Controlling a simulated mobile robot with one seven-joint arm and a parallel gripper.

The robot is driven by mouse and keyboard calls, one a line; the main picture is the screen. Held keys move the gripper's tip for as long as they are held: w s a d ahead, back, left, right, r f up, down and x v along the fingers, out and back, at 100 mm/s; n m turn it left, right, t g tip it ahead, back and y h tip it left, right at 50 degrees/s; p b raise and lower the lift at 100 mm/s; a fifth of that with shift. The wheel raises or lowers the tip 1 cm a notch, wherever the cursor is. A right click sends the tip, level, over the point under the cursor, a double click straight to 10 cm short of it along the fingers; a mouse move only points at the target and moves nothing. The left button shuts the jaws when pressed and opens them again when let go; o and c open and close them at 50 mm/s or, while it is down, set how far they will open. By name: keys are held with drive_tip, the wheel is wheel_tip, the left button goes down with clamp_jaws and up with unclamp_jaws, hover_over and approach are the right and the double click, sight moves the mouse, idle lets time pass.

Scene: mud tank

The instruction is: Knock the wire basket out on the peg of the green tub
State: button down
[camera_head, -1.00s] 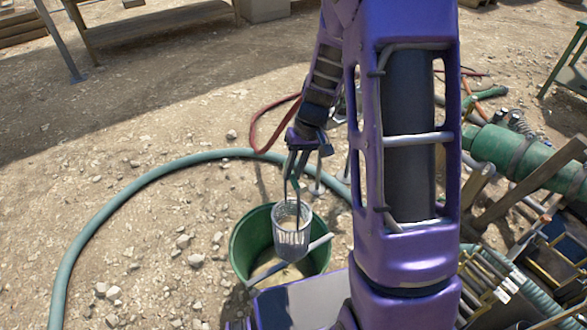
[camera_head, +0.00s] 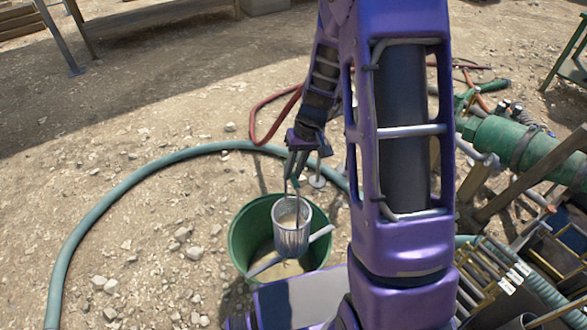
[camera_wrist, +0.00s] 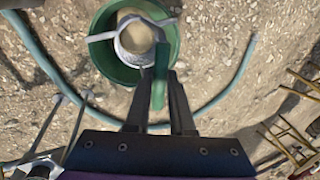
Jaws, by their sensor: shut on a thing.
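The wire basket (camera_head: 291,236) is a pale mesh cup with sandy mud in it and a long handle. My gripper (camera_head: 298,166) is shut on the upper part of its handle. In the wrist view the handle's green grip (camera_wrist: 159,78) lies between my fingers. The basket hangs roughly upright over the green tub (camera_head: 240,246), at the level of its rim. A grey bar (camera_head: 321,233), which looks like the peg, crosses the tub beside the basket. I cannot tell whether they touch. Muddy water (camera_head: 284,269) shows below. The wrist view shows the basket's mouth (camera_wrist: 137,38) from above.
A thick teal hose (camera_head: 107,196) curves over the stony ground left of and behind the tub. A red hose (camera_head: 268,107) lies behind. Green pipework (camera_head: 510,143) and yellow-framed gear (camera_head: 478,285) crowd the right. Open gravel lies left.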

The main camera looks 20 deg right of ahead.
drive_tip(key=shift+f, duration=1.25)
drive_tip(key=shift+r, duration=0.1)
drive_tip(key=shift+r+p, duration=2.95)
drive_tip(key=shift+r, duration=1.55)
drive_tip(key=shift+f, duration=0.2)
wheel_tip(320, 180, down, 6)
drive_tip(key=b, duration=0.5)
drive_tip(key=shift+r, duration=0.1)
